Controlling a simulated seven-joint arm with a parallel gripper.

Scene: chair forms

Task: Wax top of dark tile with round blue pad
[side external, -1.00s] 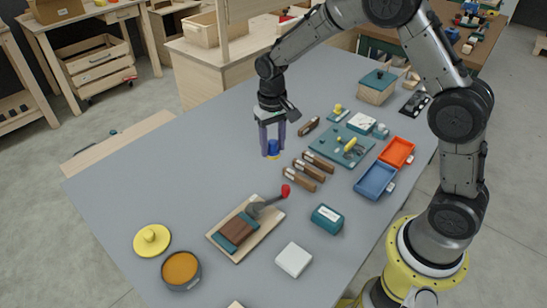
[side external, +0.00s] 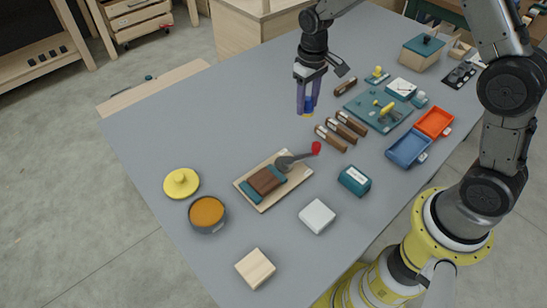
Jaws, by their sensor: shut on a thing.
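The dark brown tile (side external: 266,180) lies on a pale wooden board (side external: 293,184) between teal pieces. A grey lever with a red knob (side external: 316,148) reaches across the board's far end. My gripper (side external: 307,106) is shut on the round blue pad (side external: 308,103), which has a yellow-orange underside. It holds the pad upright, beyond the board and apart from the tile; its exact height above the table is hard to tell. An open round tin (side external: 207,212) of orange wax stands left of the board, with its yellow lid (side external: 181,183) lying behind it.
Several brown-handled tools (side external: 341,130) lie right of my gripper. A teal box (side external: 354,181), a white block (side external: 317,216) and a pale wood block (side external: 255,268) sit near the front edge. Blue (side external: 408,148) and orange (side external: 434,123) trays stand right. The table's left side (side external: 200,120) is clear.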

